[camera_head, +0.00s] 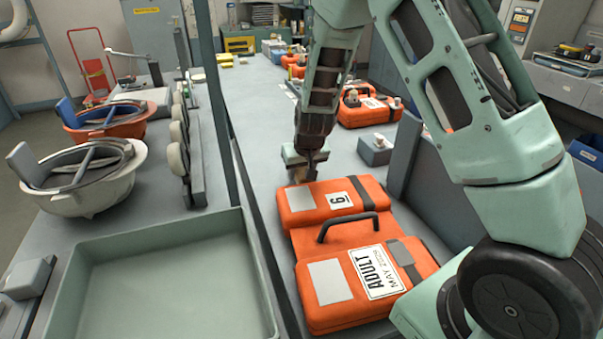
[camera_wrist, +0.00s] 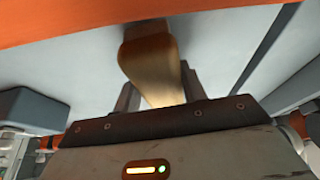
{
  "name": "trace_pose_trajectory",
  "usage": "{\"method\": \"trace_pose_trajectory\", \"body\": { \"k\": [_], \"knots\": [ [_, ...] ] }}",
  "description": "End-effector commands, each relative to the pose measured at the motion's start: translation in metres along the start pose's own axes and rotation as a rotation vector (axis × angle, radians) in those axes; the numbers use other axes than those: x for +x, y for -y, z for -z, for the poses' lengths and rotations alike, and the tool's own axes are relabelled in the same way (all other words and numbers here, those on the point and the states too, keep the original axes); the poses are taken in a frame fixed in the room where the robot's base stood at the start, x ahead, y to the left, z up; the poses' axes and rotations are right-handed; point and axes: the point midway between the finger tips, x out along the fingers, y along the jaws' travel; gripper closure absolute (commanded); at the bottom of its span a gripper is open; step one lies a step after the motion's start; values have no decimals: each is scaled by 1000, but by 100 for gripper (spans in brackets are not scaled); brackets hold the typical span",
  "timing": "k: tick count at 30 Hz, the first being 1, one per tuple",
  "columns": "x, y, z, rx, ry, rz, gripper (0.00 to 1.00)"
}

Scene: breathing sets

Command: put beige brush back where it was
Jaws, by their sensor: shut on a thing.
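The beige brush (camera_wrist: 152,65) shows in the wrist view as a tan, tapered piece held between the two fingers of my gripper (camera_wrist: 162,92). Its broad end points toward the orange edge at the top of that view, and its lower part is hidden by the gripper body. In the head view, my gripper (camera_head: 300,172) is over the grey bench just behind the orange case (camera_head: 300,222). Only a small brownish bit of the brush shows there. I cannot tell whether the brush touches the bench.
The orange case marked ADULT lies close in front of the gripper, handle up. A grey block (camera_head: 376,150) stands to the right. An empty green tray (camera_head: 165,245) is at front left, beyond a dark rail. More orange cases (camera_head: 368,110) stand behind.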

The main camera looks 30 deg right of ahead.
Motion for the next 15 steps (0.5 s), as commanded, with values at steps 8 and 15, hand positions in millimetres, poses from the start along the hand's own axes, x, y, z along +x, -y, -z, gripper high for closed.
{"method": "trace_pose_trajectory", "body": {
  "k": [8, 15],
  "knots": [
    [7, 0, -2, 1, -2, 0, 87],
    [10, 0, -4, 1, -1, 0, 39]
  ]
}}
